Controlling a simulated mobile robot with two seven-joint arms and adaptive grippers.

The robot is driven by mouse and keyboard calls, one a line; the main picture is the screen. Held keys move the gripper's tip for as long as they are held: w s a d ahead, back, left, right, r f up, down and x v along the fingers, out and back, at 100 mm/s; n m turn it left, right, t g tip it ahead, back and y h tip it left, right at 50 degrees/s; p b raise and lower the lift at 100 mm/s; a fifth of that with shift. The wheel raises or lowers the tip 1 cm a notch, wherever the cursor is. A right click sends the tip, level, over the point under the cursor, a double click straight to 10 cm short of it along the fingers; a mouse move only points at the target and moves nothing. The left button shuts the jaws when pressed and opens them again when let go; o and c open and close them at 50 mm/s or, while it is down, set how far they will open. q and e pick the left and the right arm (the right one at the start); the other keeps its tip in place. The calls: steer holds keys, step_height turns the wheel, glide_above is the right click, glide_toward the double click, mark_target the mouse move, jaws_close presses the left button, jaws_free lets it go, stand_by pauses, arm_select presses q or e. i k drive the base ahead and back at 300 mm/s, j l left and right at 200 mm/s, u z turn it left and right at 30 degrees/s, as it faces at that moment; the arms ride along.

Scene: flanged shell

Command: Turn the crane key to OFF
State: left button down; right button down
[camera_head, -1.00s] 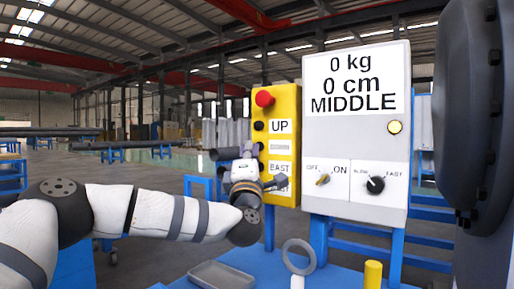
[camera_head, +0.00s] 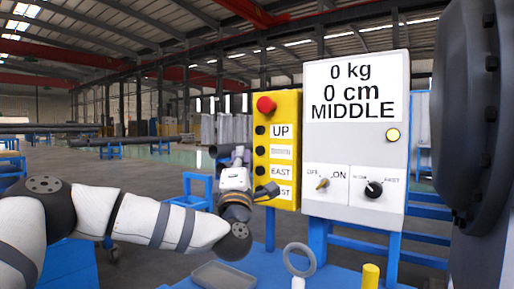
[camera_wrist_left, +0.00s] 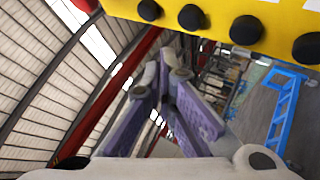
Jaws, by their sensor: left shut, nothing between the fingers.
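The crane key (camera_head: 322,184) is a small yellow knob on the front of the grey control box (camera_head: 352,150). It sits between the OFF and ON labels, its handle slanting up towards ON. The box's display reads 0 kg, 0 cm, MIDDLE. My left gripper (camera_head: 239,150) points upward to the left of the yellow button panel, apart from the key. In the left wrist view its purple-grey fingers (camera_wrist_left: 173,68) are shut and empty. My right gripper is not in view.
The yellow panel (camera_head: 286,150) with a red button (camera_head: 265,104) stands between my left gripper and the key. A black speed knob (camera_head: 373,189) is right of the key. A grey tray (camera_head: 222,275), a ring (camera_head: 299,259) and a yellow cylinder (camera_head: 370,275) are below on the blue table.

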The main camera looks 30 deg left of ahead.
mark_target(326, 182)
steer(key=k, duration=1)
